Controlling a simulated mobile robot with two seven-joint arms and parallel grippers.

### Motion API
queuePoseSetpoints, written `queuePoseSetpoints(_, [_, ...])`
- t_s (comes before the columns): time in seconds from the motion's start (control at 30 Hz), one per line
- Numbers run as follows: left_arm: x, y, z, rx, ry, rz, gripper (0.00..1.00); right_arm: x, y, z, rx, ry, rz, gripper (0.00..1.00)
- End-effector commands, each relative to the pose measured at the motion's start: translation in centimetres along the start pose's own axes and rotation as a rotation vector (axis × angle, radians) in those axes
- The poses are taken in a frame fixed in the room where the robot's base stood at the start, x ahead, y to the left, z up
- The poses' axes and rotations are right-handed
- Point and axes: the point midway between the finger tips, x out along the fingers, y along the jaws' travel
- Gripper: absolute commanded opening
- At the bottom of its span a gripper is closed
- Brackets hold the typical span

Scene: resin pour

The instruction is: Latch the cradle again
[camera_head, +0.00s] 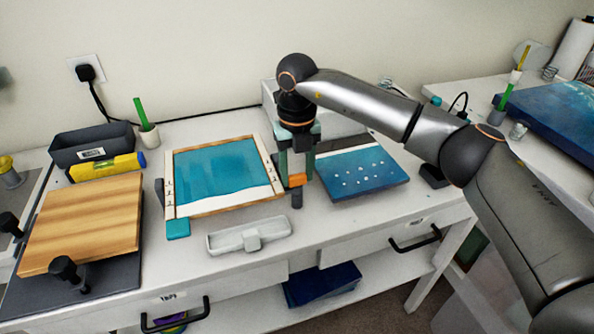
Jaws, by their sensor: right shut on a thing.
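My right gripper (296,178) comes down from above at the middle of the bench, its arm entering from the right. It is shut on a small orange and dark piece (297,194), which may be the cradle's latch; the fingers partly hide it. The piece stands just right of a wood-framed panel (253,202) with a teal and white surface, probably lying in the cradle. Whether they touch, and whether the latch is engaged, I cannot tell. A teal block (178,228) sits at the panel's front left corner. My left gripper is not in view.
A blue speckled panel (365,176) lies right of the gripper. A pale tray (249,236) is at the front edge. Left are a wooden board (84,222), a yellow level (106,167) and a dark bin (93,147). A cup (149,137) with a green stick stands behind.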

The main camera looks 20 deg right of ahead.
Motion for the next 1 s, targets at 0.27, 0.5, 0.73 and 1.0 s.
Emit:
queuePoseSetpoints(0.27, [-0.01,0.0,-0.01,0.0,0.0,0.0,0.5,-0.08,-0.03,0.06,0.004,-0.002,0.001,0.61])
queuePoseSetpoints(0.5, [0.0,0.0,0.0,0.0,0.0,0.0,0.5,-0.04,0.11,0.02,0.0,-0.001,0.003,0.82])
queuePoseSetpoints(0.73, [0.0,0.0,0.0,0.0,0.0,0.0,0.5,-0.03,0.31,-0.01,-0.004,-0.001,0.007,0.82])
queuePoseSetpoints(1.0, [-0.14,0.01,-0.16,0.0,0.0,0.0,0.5,-0.31,0.42,-0.03,-0.007,-0.002,0.01,0.82])
